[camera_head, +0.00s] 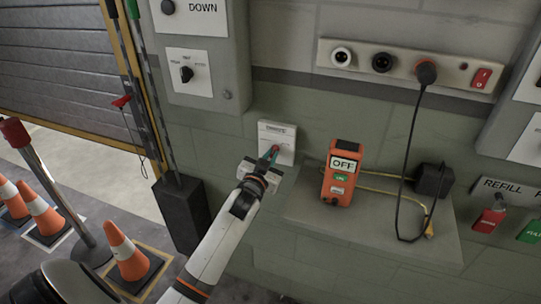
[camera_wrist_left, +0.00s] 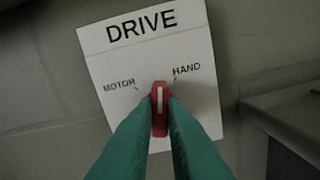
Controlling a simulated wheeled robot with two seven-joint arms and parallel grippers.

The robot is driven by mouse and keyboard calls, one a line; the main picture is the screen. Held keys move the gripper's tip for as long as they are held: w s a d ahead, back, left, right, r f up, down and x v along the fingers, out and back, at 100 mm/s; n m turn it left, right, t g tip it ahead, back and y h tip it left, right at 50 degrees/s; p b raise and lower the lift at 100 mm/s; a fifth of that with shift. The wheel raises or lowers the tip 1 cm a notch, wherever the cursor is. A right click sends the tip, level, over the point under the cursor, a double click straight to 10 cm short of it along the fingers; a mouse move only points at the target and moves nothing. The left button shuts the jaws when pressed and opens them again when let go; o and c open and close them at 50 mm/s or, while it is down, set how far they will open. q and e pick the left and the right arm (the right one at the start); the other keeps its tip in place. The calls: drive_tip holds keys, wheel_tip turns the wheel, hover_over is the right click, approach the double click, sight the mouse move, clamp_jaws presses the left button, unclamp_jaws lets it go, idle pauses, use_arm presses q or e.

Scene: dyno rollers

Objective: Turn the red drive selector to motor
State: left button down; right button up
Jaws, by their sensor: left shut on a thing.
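The white DRIVE plate (camera_head: 283,132) is on the wall in the middle of the head view; it fills the centre of the left wrist view (camera_wrist_left: 150,55), tilted. It reads MOTOR on the left and HAND on the right. The red selector (camera_wrist_left: 160,97) has a white line pointing up the picture, between the two labels. In the head view the selector (camera_head: 274,149) is small and partly hidden. My left gripper (camera_head: 268,158) is shut on the selector, its green fingers (camera_wrist_left: 160,118) on either side of it. My right gripper is not in view.
To the right, an orange unit (camera_head: 339,172) showing OFF stands on a grey ledge (camera_head: 365,225), with a black cable (camera_head: 405,160) hanging nearby. A grey cabinet (camera_head: 207,70) is above left. Traffic cones (camera_head: 127,255) and a post (camera_head: 60,190) stand on the left floor.

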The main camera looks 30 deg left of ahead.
use_arm(q)
drive_tip(key=n+p, duration=0.2)
drive_tip(key=n, duration=0.4)
drive_tip(key=shift+n+p, duration=0.3)
drive_tip(key=n+p, duration=0.1)
drive_tip(key=n, duration=0.3)
drive_tip(key=shift+n+p, duration=0.3)
drive_tip(key=shift+n, duration=0.4)
drive_tip(key=c, duration=1.5)
unclamp_jaws()
drive_tip(key=shift+s, duration=0.1)
drive_tip(key=b+v, duration=0.2)
drive_tip(key=v, duration=1)
drive_tip(key=shift+a+f, duration=0.1)
